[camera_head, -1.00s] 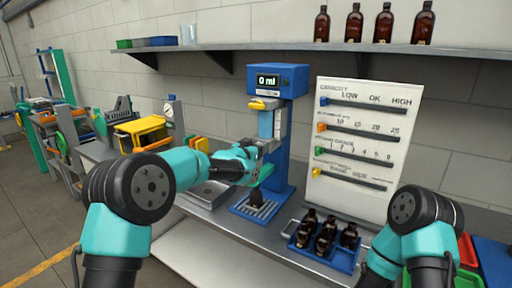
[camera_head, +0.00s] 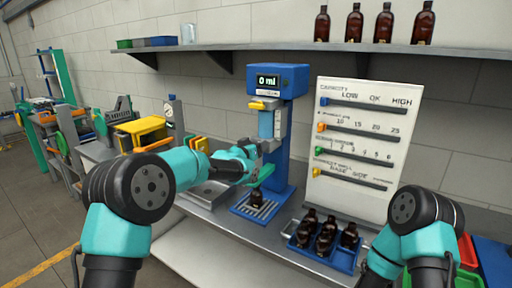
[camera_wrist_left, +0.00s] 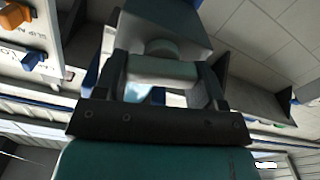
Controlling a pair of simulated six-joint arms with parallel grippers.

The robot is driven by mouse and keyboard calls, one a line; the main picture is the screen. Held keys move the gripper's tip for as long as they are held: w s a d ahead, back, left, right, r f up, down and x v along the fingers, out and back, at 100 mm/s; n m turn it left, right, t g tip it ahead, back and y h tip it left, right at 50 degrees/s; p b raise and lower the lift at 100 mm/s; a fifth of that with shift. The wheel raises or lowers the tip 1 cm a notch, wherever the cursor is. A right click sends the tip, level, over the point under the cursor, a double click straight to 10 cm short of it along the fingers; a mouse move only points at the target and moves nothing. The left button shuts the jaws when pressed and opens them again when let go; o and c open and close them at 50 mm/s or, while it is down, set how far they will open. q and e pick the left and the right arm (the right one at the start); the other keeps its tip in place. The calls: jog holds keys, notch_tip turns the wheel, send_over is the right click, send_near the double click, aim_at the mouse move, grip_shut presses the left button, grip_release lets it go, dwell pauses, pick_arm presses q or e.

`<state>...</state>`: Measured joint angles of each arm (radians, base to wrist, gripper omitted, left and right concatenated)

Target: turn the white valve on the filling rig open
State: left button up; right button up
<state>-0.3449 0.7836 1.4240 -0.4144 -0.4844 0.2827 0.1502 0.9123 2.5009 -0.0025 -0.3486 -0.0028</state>
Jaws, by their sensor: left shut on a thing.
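The blue filling rig (camera_head: 284,122) stands on the bench, its display (camera_head: 268,81) reading 0 ml. My left gripper (camera_head: 268,147) is at the rig's front, below the clear column (camera_head: 267,124). In the left wrist view, the fingers of my left gripper (camera_wrist_left: 160,85) are on either side of the white valve (camera_wrist_left: 158,68), shut on it. In the head view the gripper mostly hides the valve. A dark amber bottle (camera_head: 256,196) is on the rig's slotted base under the gripper. My right arm shows at lower right; its gripper is out of view.
A blue tray (camera_head: 342,262) with several amber bottles sits right of the rig. A white slider board (camera_head: 358,190) stands behind it. A yellow box (camera_head: 142,132) is at the left. Several bottles line the shelf (camera_head: 215,46) above.

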pick_arm(q)
jog(key=n, duration=0.7)
jog(key=shift+w+a+f, duration=0.1)
jog(key=shift+a+f, duration=0.05)
jog(key=shift+a, duration=0.05)
jog(key=n, duration=0.6)
jog(key=shift+f, duration=0.2)
jog(key=shift+n, duration=0.3)
jog(key=o, duration=0.9)
jog(key=shift+a, duration=0.1)
jog(key=v, duration=1.7)
